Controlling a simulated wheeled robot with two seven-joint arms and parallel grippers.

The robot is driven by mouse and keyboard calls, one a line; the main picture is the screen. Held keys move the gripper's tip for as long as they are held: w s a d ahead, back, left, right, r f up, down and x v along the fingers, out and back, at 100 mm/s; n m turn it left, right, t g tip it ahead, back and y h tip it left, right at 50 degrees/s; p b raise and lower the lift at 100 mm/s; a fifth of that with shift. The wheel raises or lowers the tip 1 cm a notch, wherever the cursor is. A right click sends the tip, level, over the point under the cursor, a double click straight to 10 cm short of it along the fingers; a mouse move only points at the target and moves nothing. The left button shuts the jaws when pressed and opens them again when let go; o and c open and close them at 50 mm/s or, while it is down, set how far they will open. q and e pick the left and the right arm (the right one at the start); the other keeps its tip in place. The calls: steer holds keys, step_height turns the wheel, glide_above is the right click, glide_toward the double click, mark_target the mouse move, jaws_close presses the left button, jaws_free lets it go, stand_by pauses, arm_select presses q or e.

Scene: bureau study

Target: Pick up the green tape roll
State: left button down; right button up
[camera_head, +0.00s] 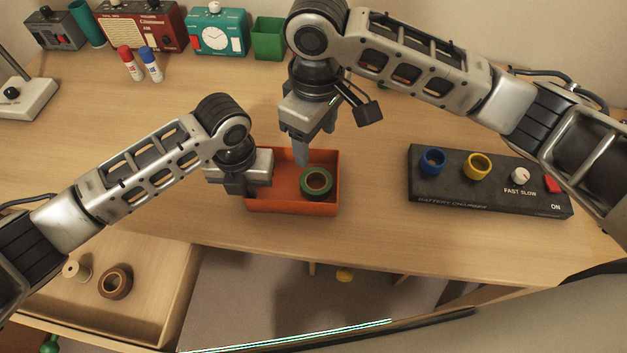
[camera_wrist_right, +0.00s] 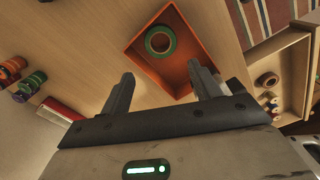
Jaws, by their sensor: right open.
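The green tape roll (camera_head: 316,197) lies flat in the right part of a shallow orange tray (camera_head: 268,209) on the desk. In the right wrist view the roll (camera_wrist_right: 149,43) is beyond my fingertips, inside the tray (camera_wrist_right: 183,92), with nothing between the fingers. My right gripper (camera_head: 302,156) is open and empty, above the tray's back, behind and left of the roll. My left gripper (camera_head: 262,180) is at the tray's left end, overlapping its rim in view. Its fingers are mostly hidden, and I cannot tell whether it touches the tray.
A black battery charger (camera_head: 487,197) with blue and yellow rings stands to the right. An open drawer (camera_head: 150,280) at front left holds a brown tape roll (camera_head: 115,282).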

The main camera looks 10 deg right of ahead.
mark_target(321, 174)
steer(key=shift+m, duration=0.5)
steer(key=f, duration=1.1)
steer(key=shift+s+f, duration=0.2)
steer(key=shift+f, duration=0.15)
steer(key=c, duration=0.6)
